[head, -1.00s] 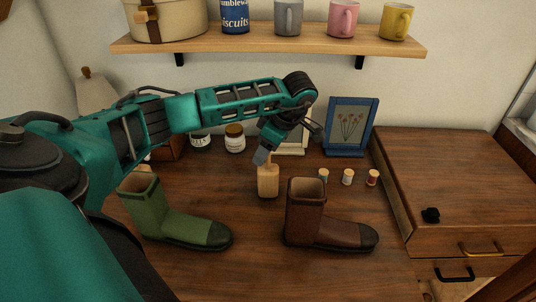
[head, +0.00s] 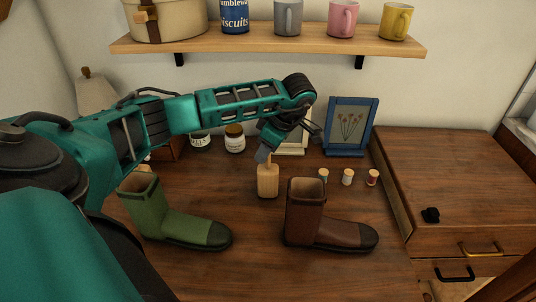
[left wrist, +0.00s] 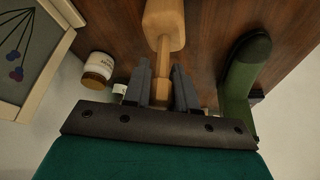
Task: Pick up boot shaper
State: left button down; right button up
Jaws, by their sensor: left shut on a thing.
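The boot shaper (head: 267,182) is a light wooden block with a thin neck, upright on the wooden surface between the two boots. My left gripper (head: 264,155) reaches it from above and is shut on its neck. In the left wrist view the boot shaper (left wrist: 164,25) stretches away from between the two fingers of the gripper (left wrist: 161,88). The green boot (head: 178,218) stands to its left and the brown boot (head: 325,219) to its right, near it. My right gripper is not in view.
Behind stand jars (head: 235,138), a blue picture frame (head: 350,127) and several thread spools (head: 347,177). A shelf (head: 265,42) with mugs and a tin hangs above. A wooden drawer unit (head: 455,175) is at the right. The front middle is clear.

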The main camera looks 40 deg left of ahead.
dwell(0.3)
pick_arm(q)
notch_tip(320, 180, up, 8)
jog(key=shift+w+f, duration=0.1)
notch_tip(320, 180, up, 12)
jog(key=p, duration=0.3)
dwell(0.3)
